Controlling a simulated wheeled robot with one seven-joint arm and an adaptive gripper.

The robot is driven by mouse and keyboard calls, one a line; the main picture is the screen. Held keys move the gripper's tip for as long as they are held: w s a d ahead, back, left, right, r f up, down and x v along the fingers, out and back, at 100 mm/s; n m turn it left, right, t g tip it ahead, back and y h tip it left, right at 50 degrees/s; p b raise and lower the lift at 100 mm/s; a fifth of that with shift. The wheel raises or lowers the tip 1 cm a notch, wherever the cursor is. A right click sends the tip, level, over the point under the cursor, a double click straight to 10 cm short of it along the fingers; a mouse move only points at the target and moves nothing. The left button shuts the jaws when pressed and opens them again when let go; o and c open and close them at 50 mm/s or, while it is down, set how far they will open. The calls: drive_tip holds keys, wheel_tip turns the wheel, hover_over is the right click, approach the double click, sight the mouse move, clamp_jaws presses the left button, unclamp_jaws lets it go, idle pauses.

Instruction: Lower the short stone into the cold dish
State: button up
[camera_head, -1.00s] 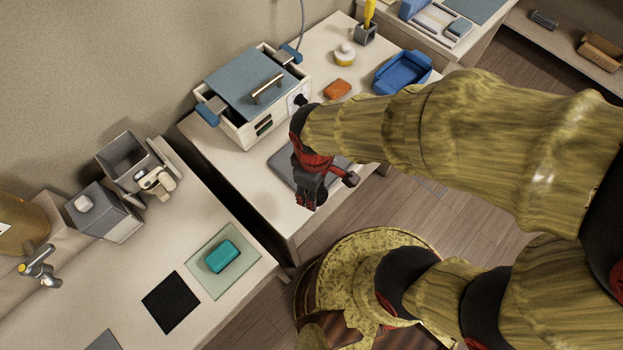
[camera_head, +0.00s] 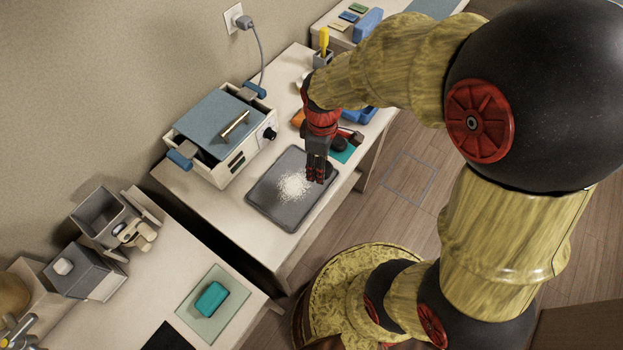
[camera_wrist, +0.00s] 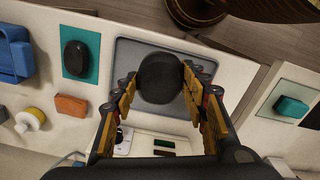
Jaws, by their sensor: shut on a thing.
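My gripper (camera_wrist: 158,92) is shut on a dark, rounded stone (camera_wrist: 160,77), held between its fingers. In the head view my gripper (camera_head: 318,176) is above the right part of a grey tray (camera_head: 262,195) with white grains on it. A second dark stone (camera_wrist: 75,57) lies on a teal mat (camera_wrist: 90,27) to the left of the tray in the wrist view. A blue open dish (camera_wrist: 14,58) is farther left; in the head view it is mostly hidden behind my arm. I cannot tell by size which stone is the short one.
The cream warmer (camera_head: 207,165) with a blue-grey lid (camera_head: 222,123) stands left of the tray. An orange block (camera_wrist: 72,106) and a white-and-yellow jar (camera_wrist: 30,118) are near the dish. A teal block (camera_head: 211,299) lies on a glass plate on the left counter, across a gap.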

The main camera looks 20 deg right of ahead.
drive_tip(key=w+d+f+p, duration=0.1)
drive_tip(key=w+d+f, duration=0.1)
drive_tip(key=w+d, duration=1.3)
drive_tip(key=w+d+f+p, duration=0.2)
drive_tip(key=w+d+f, duration=0.1)
drive_tip(key=w+d, duration=1.2)
drive_tip(key=shift+w, duration=0.25)
drive_tip(key=shift+f+b, duration=1.2)
drive_tip(key=shift+f, duration=1.4)
drive_tip(key=shift+f+b, duration=0.9)
drive_tip(key=shift+f, duration=1)
